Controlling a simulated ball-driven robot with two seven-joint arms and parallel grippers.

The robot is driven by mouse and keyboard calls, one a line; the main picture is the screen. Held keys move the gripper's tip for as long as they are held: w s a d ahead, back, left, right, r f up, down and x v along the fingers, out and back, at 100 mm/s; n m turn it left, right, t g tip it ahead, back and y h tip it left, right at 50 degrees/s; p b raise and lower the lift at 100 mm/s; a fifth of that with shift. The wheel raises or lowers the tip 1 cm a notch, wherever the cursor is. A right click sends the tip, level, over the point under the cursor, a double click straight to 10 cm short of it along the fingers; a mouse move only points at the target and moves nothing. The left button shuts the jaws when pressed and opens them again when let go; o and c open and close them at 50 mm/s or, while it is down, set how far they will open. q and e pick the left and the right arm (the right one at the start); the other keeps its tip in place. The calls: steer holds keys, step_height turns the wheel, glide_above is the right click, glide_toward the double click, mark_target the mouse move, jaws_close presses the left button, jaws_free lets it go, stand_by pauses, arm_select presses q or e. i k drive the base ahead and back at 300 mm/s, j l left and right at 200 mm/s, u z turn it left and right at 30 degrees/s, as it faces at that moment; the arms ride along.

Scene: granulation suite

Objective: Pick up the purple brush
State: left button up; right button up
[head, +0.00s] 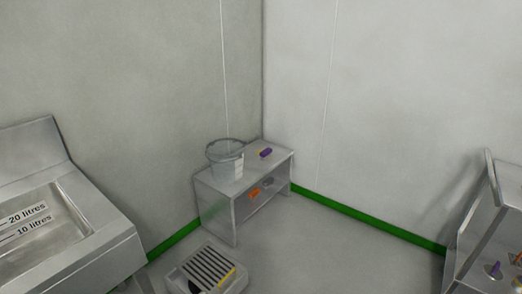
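A small purple item with a yellowish part (265,152), which looks like a brush, lies on top of the low metal bench (236,186) in the far corner. It is to the right of a grey bucket (227,166) on the same bench. Another small purple item (494,269) is on the metal unit at the right edge; it is too small to tell if it is a brush. Neither of my grippers is in view.
An orange item (255,193) and a greyish one are under the bench top. A slatted box (212,268) sits on the floor in front. A metal sink (88,240) with litre labels stands left; a metal unit (470,235) stands right. Floor between is clear.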

mark_target(266, 152)
steer(key=i+l, duration=0.15)
steer(key=i, duration=0.4)
steer(key=i+l, duration=0.15)
steer(key=i, duration=0.45)
